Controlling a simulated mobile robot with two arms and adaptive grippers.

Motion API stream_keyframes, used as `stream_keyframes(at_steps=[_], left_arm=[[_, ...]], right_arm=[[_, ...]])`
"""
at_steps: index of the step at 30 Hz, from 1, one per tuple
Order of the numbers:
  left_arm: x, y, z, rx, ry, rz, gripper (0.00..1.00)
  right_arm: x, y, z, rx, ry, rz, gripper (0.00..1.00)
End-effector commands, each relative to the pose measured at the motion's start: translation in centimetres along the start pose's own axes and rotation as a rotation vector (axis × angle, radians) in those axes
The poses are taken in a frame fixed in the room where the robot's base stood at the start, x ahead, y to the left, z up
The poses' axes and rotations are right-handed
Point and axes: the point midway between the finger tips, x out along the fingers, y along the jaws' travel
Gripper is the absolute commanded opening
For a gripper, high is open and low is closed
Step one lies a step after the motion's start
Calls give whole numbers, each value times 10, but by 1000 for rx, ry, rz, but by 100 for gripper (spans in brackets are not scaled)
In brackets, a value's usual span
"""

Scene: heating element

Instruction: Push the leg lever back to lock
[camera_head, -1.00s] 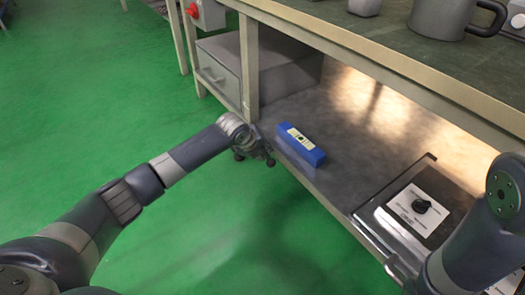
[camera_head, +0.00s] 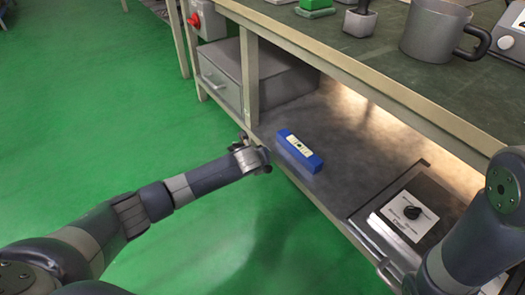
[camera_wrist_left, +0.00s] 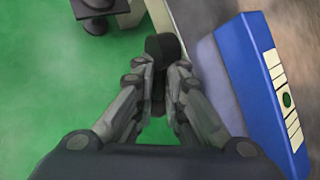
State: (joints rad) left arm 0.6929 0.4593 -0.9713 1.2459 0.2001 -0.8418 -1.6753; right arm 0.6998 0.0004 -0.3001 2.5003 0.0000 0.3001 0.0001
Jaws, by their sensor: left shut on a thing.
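My left gripper (camera_head: 258,154) is at the front edge of the lower shelf, close to the foot of the workbench's front post (camera_head: 250,75). In the left wrist view its two fingers (camera_wrist_left: 160,85) close around a dark, block-ended piece (camera_wrist_left: 164,47), which looks like the leg lever. The fingers hide most of this piece. In the head view the arm and gripper hide the lever. My right gripper is out of view; only part of that arm shows at the right edge.
Green floor (camera_head: 110,110) is open to the left.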

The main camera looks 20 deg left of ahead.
Motion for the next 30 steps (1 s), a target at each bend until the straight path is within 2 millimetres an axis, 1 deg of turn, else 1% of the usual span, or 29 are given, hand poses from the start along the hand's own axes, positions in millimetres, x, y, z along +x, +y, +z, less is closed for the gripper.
stream_keyframes(at_steps=[1, 5, 12, 18, 24, 30], left_arm=[[-2, -1, -1, 25, -30, 6, 0], [3, 2, -4, 87, -128, 21, 0], [11, 6, -7, 198, -299, 44, 0], [15, 8, -6, 273, -417, 60, 0], [17, 10, -4, 323, -494, 72, 0], [17, 11, -3, 349, -532, 79, 0]], right_arm=[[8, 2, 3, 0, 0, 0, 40], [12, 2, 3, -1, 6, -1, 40], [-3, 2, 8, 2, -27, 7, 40], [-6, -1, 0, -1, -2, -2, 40], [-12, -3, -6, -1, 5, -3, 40], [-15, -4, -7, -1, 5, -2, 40]])
